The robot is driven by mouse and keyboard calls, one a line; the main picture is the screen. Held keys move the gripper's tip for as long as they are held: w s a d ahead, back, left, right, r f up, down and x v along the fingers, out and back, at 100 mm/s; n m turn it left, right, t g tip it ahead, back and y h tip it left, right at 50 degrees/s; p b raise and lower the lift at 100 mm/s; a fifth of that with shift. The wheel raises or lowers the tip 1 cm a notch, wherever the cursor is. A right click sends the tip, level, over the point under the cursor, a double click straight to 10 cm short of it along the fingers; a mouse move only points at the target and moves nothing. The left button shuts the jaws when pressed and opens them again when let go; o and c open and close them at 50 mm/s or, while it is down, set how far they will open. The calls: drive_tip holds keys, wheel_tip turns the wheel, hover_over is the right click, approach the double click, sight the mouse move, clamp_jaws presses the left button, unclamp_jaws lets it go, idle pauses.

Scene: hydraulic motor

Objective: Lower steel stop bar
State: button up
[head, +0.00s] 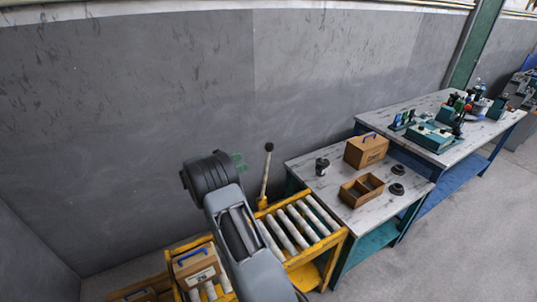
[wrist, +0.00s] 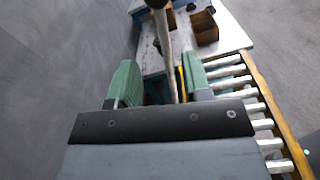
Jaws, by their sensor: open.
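The stop bar (head: 265,176) is a pale, worn lever with a black ball knob. In the head view it stands nearly upright, slightly tilted, from a yellow bracket at the back edge of the roller conveyor (head: 344,238). My gripper (head: 239,163) shows only as a bit of green beside my dark wrist, left of the bar. In the wrist view the bar (wrist: 167,52) runs between the two green fingers of my open gripper (wrist: 161,83), with the knob at the top edge. I cannot tell whether either finger touches it.
A wooden box with a blue handle (head: 196,268) sits on the conveyor's left part, beside my arm. A white-topped table (head: 335,193) on the right holds a closed wooden box (head: 366,151), an open divided box (head: 361,190) and dark round parts. The grey wall (head: 150,130) is close behind.

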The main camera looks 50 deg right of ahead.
sight(269, 153)
drive_tip(key=p+x, duration=0.3)
drive_tip(key=x, duration=0.9)
drive_tip(key=shift+s+d, duration=0.1)
drive_tip(key=shift+d, duration=0.25)
drive_tip(key=shift+c, duration=0.4)
drive_tip(key=c, duration=0.6)
drive_tip(key=shift+p, duration=0.3)
clamp_jaws()
